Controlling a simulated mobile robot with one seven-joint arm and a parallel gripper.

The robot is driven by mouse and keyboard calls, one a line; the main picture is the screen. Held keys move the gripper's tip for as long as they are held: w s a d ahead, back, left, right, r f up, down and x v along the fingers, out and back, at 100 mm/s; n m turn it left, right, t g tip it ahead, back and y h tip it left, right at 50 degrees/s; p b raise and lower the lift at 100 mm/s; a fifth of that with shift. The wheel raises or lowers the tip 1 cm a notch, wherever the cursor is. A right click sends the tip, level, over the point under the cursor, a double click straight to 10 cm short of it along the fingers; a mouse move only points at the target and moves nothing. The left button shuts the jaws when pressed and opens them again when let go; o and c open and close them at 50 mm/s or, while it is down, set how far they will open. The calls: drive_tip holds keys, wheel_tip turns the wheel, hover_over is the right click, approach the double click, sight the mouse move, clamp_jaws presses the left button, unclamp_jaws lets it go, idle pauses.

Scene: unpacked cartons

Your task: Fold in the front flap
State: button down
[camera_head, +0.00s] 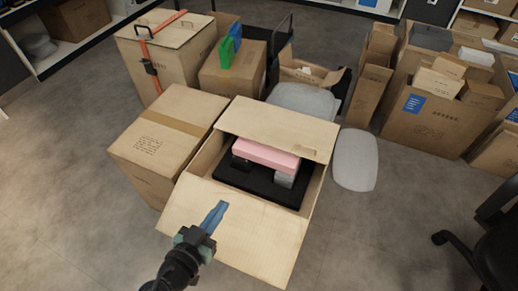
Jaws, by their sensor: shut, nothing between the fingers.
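The open carton (314,197) stands in the middle of the view. Its front flap (250,243) is folded outward and slopes toward me, below the opening. Its back flap (285,128) leans over the rear of the opening. Inside lie a black tray-like piece (262,184), a pink block (265,155) and a small grey block (285,180). My gripper (216,210) has blue fingers, shut and empty. In the picture it overlaps the left part of the front flap; I cannot tell whether it touches it.
A taped closed carton (160,148) stands close on the left. Behind are a strapped carton (170,45) and a carton with green and blue items (232,72). A grey rounded pad (355,160) lies on the right. Several open cartons (430,120) and a black chair (495,235) are farther right.

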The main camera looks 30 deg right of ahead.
drive_tip(key=w+d+r+b, duration=0.1)
drive_tip(key=w+d+r, duration=0.2)
drive_tip(key=w+d, duration=0.5)
drive_tip(key=w+d+f+b, duration=0.5)
drive_tip(key=d+f+b, duration=0.5)
drive_tip(key=b, duration=1)
drive_tip(key=shift+w+f, duration=0.15)
drive_tip(key=shift+f, duration=0.55)
drive_tip(key=shift+d, duration=0.1)
drive_tip(key=shift+r, duration=0.1)
wheel_tip(320, 180, up, 7)
drive_tip(key=w+p, duration=0.1)
drive_tip(key=p, duration=0.3)
drive_tip(key=shift+d+p, duration=0.25)
drive_tip(key=shift+p, duration=0.05)
